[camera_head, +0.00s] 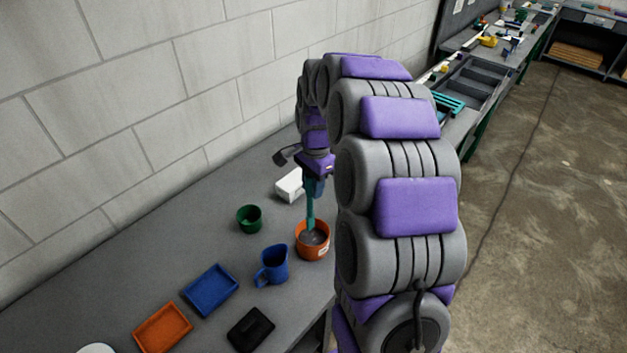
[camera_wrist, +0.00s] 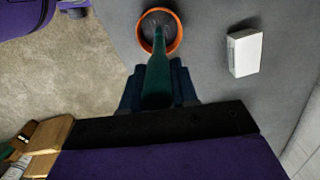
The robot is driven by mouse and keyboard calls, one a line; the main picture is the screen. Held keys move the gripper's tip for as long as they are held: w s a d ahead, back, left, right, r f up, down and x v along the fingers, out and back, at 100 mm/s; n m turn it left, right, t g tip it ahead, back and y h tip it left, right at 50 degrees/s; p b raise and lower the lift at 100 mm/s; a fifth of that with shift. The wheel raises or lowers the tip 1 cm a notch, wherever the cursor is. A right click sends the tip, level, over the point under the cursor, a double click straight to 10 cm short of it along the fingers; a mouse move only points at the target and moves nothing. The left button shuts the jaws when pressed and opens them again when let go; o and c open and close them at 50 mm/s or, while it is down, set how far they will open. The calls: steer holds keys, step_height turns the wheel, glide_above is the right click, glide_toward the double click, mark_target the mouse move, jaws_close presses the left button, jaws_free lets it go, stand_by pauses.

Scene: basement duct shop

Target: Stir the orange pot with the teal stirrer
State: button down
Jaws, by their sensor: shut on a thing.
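The orange pot (camera_head: 313,250) stands upright on the grey workbench, just left of my arm, with dark grey contents inside. It also shows at the top of the wrist view (camera_wrist: 179,35). The teal stirrer (camera_head: 310,208) is held nearly upright, its lower end inside the pot's opening. In the wrist view the stirrer (camera_wrist: 158,85) runs from my gripper to the pot. My gripper (camera_head: 315,183) is shut on the stirrer's upper part, above the pot. The exact depth of the stirrer's tip in the contents is hidden.
A white box (camera_head: 290,186) lies behind the pot. A green cup (camera_head: 249,218), blue mug (camera_head: 272,265), blue tray (camera_head: 210,290), orange tray (camera_head: 163,328) and black item (camera_head: 250,329) stand on the bench (camera_head: 110,300) to the left and front. A block wall runs behind.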

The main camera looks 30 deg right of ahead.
mark_target(313, 213)
steer(key=shift+f, duration=0.45)
steer(key=shift+d+f+b, duration=0.2)
steer(key=shift+f+b, duration=0.35)
steer(key=shift+f, duration=2.1)
steer(key=shift+d+f, duration=0.2)
steer(key=shift+f, duration=0.45)
steer(key=shift+d+f, duration=0.15)
steer(key=shift+f, duration=0.45)
steer(key=shift+s+a, duration=0.1)
steer(key=shift+a, duration=0.2)
